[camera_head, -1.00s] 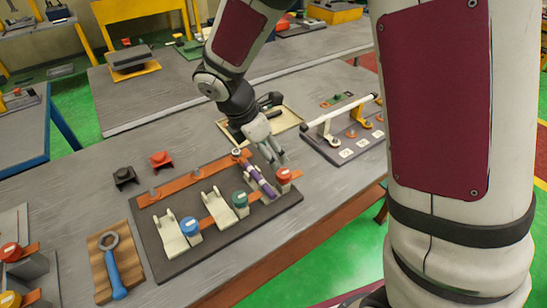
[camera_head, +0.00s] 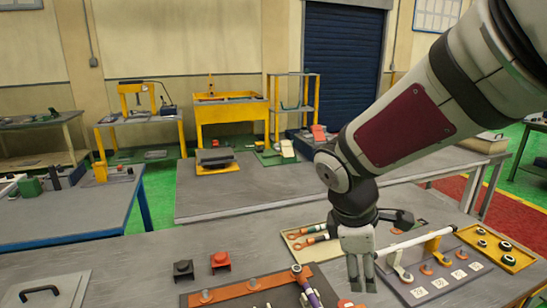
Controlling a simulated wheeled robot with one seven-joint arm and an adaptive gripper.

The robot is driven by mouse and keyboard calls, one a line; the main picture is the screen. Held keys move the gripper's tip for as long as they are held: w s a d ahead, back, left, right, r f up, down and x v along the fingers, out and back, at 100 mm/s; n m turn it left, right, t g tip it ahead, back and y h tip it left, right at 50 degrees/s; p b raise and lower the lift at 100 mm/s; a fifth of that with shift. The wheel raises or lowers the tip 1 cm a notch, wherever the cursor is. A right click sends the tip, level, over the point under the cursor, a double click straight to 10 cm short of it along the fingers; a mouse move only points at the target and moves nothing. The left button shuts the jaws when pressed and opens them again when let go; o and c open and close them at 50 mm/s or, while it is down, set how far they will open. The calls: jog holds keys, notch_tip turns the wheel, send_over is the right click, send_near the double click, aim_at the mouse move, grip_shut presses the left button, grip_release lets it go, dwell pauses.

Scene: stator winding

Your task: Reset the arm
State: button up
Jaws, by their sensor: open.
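My arm reaches in from the upper right in the head view. My gripper (camera_head: 361,283) points down above the workbench, with its jaws open and nothing seen between them. It is to the right of the purple-handled piece (camera_head: 311,296) on the dark winding board (camera_head: 268,299). The board's lower part is cut off by the picture edge.
A rack with a white bar (camera_head: 413,243) stands close right of my gripper. A tray with orange-ended tools (camera_head: 303,246) lies behind it, partly hidden. A black block (camera_head: 183,270) and a red block (camera_head: 220,261) stand to the left. Yellow trays and benches fill the background.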

jog(key=s+d+r+m+t+y, duration=0.1)
jog(key=s+r+m, duration=0.4)
jog(key=s+m, duration=0.2)
jog(key=s+r+m+t+y, duration=0.2)
jog(key=s+r+m, duration=0.3)
jog(key=s+m, duration=0.2)
jog(key=shift+s+d+t, duration=0.3)
jog(key=shift+s+d, duration=0.1)
jog(key=shift+s, duration=0.2)
